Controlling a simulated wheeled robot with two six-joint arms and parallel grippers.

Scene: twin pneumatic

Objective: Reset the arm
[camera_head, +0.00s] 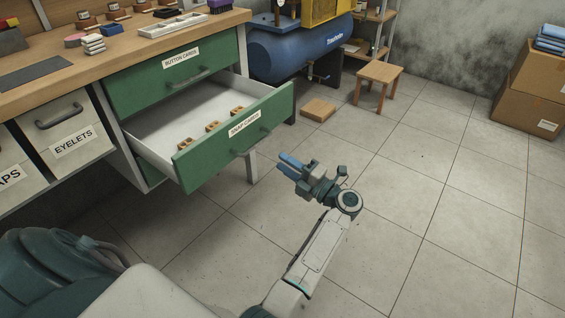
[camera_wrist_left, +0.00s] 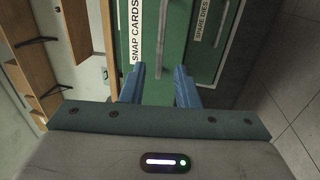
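My left gripper (camera_head: 284,163) has blue fingers and hangs over the floor, to the right of and in front of the open drawer, and appears apart from it. In the left wrist view its two fingers (camera_wrist_left: 159,88) are spread with nothing held between them. The green SNAP CARDS drawer (camera_head: 205,160) is pulled out, with several small wooden pieces (camera_head: 212,126) inside. Its label and green front (camera_wrist_left: 147,55) show beyond the fingers in the left wrist view. My right gripper is in neither view.
The BUTTON CARDS drawer (camera_head: 150,84) above looks shut. A SPARE DIES drawer front (camera_wrist_left: 207,50) shows in the left wrist view. A blue compressor (camera_head: 290,52), a wooden stool (camera_head: 380,72) and cardboard boxes (camera_head: 525,100) stand further back. The tiled floor at right is clear.

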